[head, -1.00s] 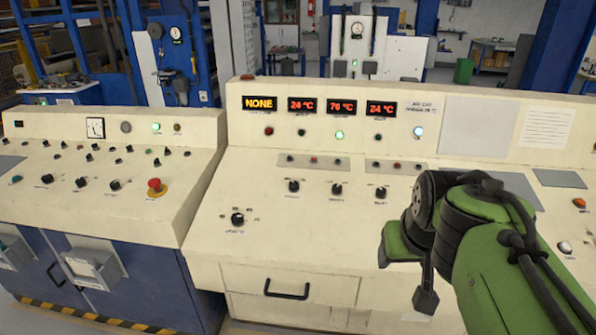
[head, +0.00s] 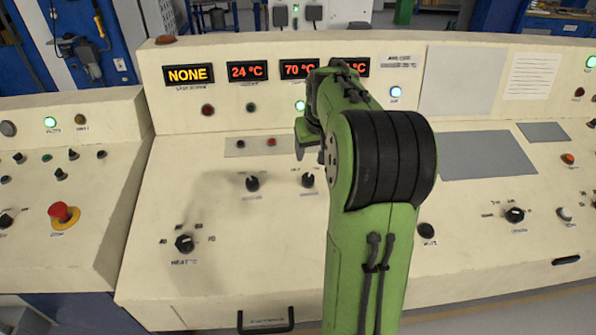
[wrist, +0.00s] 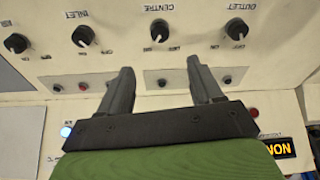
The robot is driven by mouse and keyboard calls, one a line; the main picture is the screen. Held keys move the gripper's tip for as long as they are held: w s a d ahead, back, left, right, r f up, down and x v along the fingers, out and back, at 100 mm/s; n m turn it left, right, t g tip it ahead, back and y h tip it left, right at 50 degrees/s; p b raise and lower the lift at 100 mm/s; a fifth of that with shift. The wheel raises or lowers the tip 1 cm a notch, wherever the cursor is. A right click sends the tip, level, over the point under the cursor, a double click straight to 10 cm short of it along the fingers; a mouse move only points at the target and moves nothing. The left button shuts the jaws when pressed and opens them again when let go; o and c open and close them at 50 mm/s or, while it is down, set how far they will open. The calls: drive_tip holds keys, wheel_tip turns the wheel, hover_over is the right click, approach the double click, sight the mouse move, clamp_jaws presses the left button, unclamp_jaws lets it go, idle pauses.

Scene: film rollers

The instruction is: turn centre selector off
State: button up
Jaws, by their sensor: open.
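The centre selector (wrist: 159,30) is a black rotary knob on the cream panel, labelled CENTRE upside down in the wrist view. It also shows in the head view (head: 307,180), just left of my arm. Which mark its pointer faces is too small to tell. The outlet selector (wrist: 236,28) and inlet selector (wrist: 83,36) flank it; the outlet one is also in the head view (head: 252,183). My gripper (wrist: 159,68) is open and empty, its fingertips spread below the centre selector in the wrist picture, apart from it. In the head view my arm hides much of the gripper.
A small button strip (head: 262,146) lies above the knobs. The displays (head: 188,75) stand on the raised back panel. The heating knob (head: 185,243) and a red emergency button (head: 63,213) are to the left. Another selector (head: 515,215) is to the right.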

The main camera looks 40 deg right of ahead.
sight(309, 177)
drive_tip(key=b+x, duration=0.3)
drive_tip(key=x, duration=1.1)
drive_tip(key=shift+f, duration=0.25)
drive_tip(key=c, duration=1.1)
drive_tip(key=shift+o, duration=0.2)
drive_tip(key=shift+r+n, duration=0.1)
drive_tip(key=shift+n, duration=0.3)
drive_tip(key=n+y+p, duration=0.1)
drive_tip(key=n+p, duration=0.1)
drive_tip(key=n, duration=0.3)
drive_tip(key=shift+n, duration=0.4)
drive_tip(key=n+y+p, duration=0.1)
drive_tip(key=n, duration=0.4)
drive_tip(key=shift+n, duration=0.3)
